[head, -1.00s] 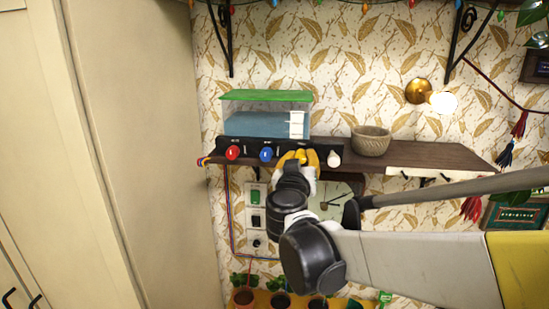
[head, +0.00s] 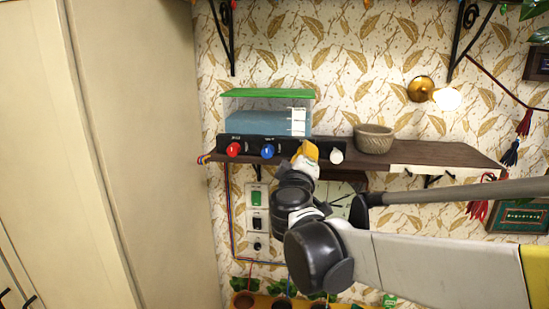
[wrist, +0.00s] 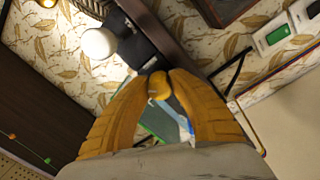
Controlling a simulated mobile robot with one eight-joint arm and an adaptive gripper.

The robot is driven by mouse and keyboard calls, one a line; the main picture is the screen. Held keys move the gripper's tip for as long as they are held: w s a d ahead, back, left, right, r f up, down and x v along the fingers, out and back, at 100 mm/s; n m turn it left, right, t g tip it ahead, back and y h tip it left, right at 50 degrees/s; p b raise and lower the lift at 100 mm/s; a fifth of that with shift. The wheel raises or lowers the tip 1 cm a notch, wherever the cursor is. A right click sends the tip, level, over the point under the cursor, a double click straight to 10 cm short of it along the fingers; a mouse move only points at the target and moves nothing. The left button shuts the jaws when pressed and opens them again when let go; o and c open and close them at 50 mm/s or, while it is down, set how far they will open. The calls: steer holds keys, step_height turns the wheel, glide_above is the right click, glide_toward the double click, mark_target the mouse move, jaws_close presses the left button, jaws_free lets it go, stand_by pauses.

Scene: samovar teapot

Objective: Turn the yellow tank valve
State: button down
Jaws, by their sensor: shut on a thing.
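The yellow valve (wrist: 159,86) shows between my fingertips in the wrist view. In the head view my gripper hides it. My gripper (head: 306,152) has yellow fingers and is shut on the valve at the front of the black panel (head: 238,140); its fingertips also show in the wrist view (wrist: 158,78). The tank (head: 262,122), a clear box with blue contents and a green lid, stands behind the panel on the shelf.
The panel also carries a red knob (head: 233,149), a blue knob (head: 267,151) and a white knob (head: 336,156). A woven bowl (head: 374,139) stands right of them on the dark shelf (head: 440,155). Switches (head: 257,198) and cables are on the wall below. A tall cabinet (head: 130,150) stands left.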

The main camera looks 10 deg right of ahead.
steer(key=n+b, duration=0.1)
steer(key=n, duration=0.3)
steer(key=shift+n, duration=2.1)
steer(key=c, duration=1.1)
jaws_free()
steer(key=v, duration=1.2)
steer(key=shift+d+f, duration=0.15)
steer(key=shift+d, duration=0.1)
